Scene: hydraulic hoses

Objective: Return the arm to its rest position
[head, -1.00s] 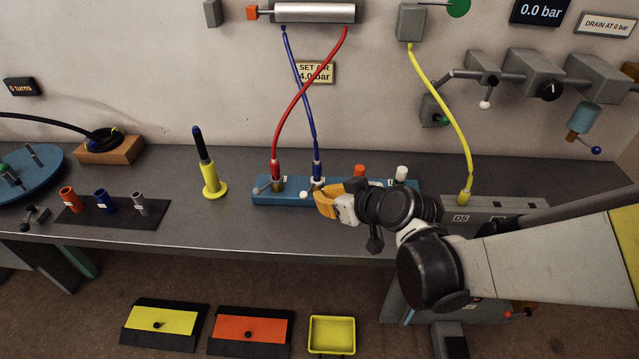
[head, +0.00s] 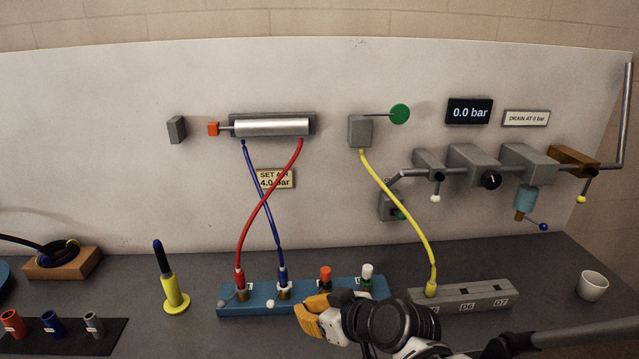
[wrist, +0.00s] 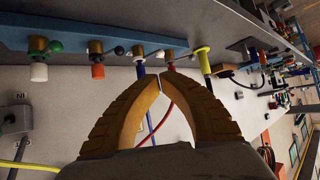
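My gripper (head: 308,318) is in front of the blue port block (head: 252,300), low in the head view. In the wrist view, its two yellow fingers (wrist: 160,82) come together at the tips with nothing between them. The fingertips look apart from the block and hoses. My dark wrist and forearm reach in from the lower right. A red hose (head: 270,200) and a blue hose (head: 262,205) cross between the cylinder (head: 270,127) and the block. The orange port (head: 326,279) and white port (head: 368,273) have no hose.
A yellow hose (head: 412,211) runs down to the grey block (head: 470,297), close to my arm. A yellow stand with a dark top (head: 170,278) is left of the blue block. A white cup (head: 592,286) stands at the right. The bench between stand and left-hand holders is clear.

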